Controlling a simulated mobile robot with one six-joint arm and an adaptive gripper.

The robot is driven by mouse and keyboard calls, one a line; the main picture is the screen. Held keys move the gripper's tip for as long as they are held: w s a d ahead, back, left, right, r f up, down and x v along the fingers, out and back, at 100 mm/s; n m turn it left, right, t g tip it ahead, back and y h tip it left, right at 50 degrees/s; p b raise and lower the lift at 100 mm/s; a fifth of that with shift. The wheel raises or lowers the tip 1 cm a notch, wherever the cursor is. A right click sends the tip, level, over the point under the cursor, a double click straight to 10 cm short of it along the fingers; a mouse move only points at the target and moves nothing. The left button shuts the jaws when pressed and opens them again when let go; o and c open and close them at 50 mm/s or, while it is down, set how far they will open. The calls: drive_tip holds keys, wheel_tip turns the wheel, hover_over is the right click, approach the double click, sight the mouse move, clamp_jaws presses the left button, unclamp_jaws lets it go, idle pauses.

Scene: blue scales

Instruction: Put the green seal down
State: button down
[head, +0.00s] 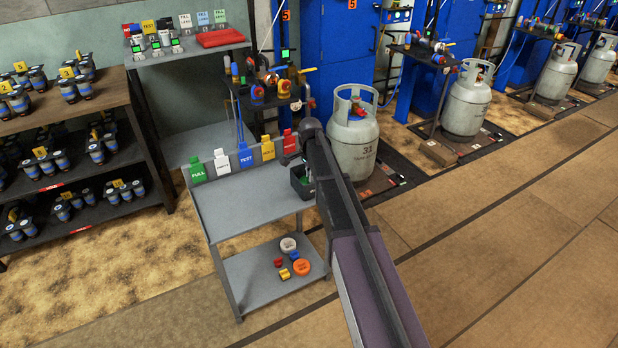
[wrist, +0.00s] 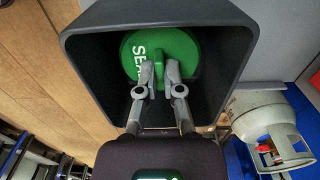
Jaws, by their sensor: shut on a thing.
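The green seal (wrist: 176,46) is a round disc with white lettering and a raised tab, seen in the wrist view inside a dark open bin (wrist: 85,62). My gripper (wrist: 160,74) is shut on the seal's tab, with both fingers reaching into the bin. I cannot tell whether the disc touches the bin's floor. In the head view the dark bin (head: 298,184) is on the grey cart's top shelf at its right end, and my arm hides most of the gripper and seal.
The grey cart (head: 250,208) has a bare top left of the bin. Several coloured tags, one a white tag (head: 222,161), line its back edge. Caps, including an orange ring (head: 301,267), lie on its lower shelf. A grey gas cylinder (head: 353,150) stands right of the cart.

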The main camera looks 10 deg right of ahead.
drive_tip(key=shift+f, duration=0.2)
drive_tip(key=c, duration=0.8)
unclamp_jaws()
drive_tip(key=shift+r, duration=0.25)
wheel_tip(320, 180, up, 12)
drive_tip(key=p, duration=1.2)
drive_tip(key=shift+s, duration=0.1)
drive_tip(key=s+n, duration=0.4)
drive_tip(key=s, duration=0.5)
drive_tip(key=s+n, duration=0.5)
drive_tip(key=s, duration=0.5)
drive_tip(key=s+n, duration=0.5)
drive_tip(key=s, duration=0.5)
drive_tip(key=shift+a, duration=0.1)
